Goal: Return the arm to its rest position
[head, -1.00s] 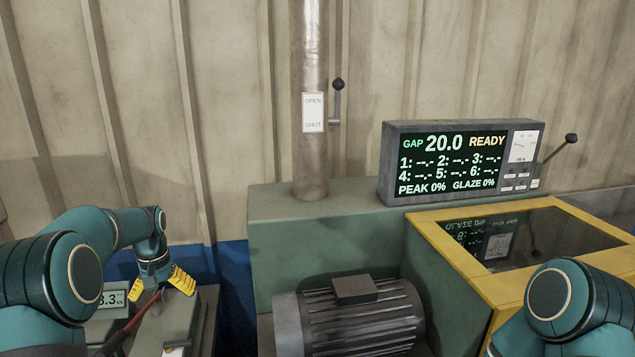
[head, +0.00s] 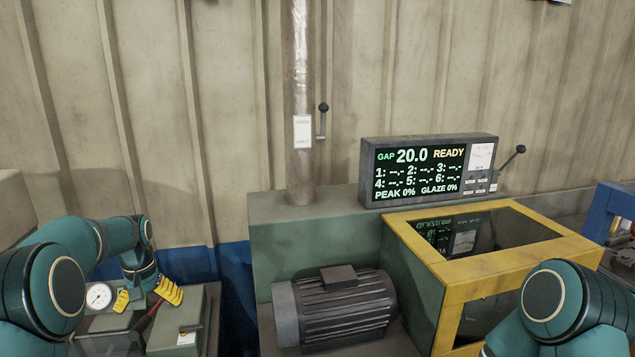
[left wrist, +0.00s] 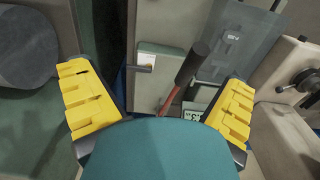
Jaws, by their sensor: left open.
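My left gripper (head: 146,297) is open, with yellow ribbed fingers spread apart, low at the left in the head view. It hangs over a grey-green box and a small instrument bench. In the left wrist view its two yellow fingers (left wrist: 158,103) stand wide apart with nothing between them in contact that I can see. A tool with a red handle and dark head (left wrist: 193,64) shows beyond the fingers. My right arm (head: 556,305) shows at the lower right; its gripper is out of view.
A green machine with a motor (head: 343,309) and a yellow-framed glass-topped box (head: 425,249) fills the middle and right. A display (head: 428,169) reads GAP 20.0 READY. A vertical pipe (head: 300,179) stands behind. A round dial gauge (head: 99,297) is at the left.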

